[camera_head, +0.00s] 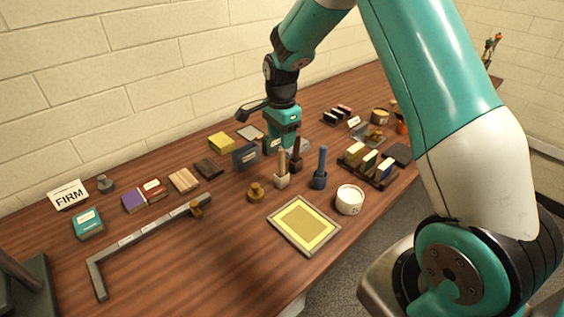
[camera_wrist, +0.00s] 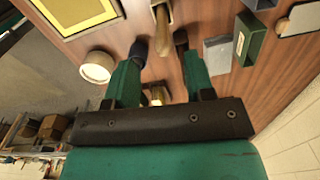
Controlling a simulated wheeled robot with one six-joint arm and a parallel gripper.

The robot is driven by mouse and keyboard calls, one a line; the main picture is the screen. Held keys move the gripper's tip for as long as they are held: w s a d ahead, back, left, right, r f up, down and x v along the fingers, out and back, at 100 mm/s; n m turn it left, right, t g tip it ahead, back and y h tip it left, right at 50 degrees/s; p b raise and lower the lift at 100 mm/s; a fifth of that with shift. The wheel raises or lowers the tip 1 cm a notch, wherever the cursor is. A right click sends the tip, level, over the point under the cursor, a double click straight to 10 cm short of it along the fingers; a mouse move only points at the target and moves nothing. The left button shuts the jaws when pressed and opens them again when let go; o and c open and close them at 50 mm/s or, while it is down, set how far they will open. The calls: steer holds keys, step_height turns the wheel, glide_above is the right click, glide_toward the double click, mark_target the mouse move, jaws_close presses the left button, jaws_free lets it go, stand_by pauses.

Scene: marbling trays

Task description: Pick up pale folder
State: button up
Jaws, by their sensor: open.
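The likely pale folder (camera_head: 282,163) is a slim tan stick standing upright in a pale square block (camera_head: 281,182) mid-table. In the wrist view the pale folder (camera_wrist: 163,35) shows near the top, beyond the fingertips and roughly between them. A dark brown stick (camera_head: 297,153) and a blue stick (camera_head: 321,163) stand close by in their own holders. My gripper (camera_head: 284,145) hangs behind the pale folder in the head view, its fingers partly hidden by the sticks. In the wrist view my gripper (camera_wrist: 160,75) is open, with nothing held.
A white bowl (camera_head: 350,199) and a yellow-filled tray (camera_head: 275,228) stand at the front. A dark box (camera_head: 245,155) stands near my gripper, and a loaded rack (camera_head: 352,172) to the right.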

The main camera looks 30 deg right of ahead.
mark_target(281, 158)
steer(key=f+p, duration=0.1)
steer(key=f, duration=0.1)
steer(key=f+p, duration=0.1)
steer(key=f, duration=0.2)
steer(key=f+p, duration=0.1)
steer(key=f, duration=0.2)
steer(key=shift+w+d+f, duration=0.1)
steer(key=shift+w+d, duration=0.05)
steer(key=shift+w, duration=0.1)
jaws_close()
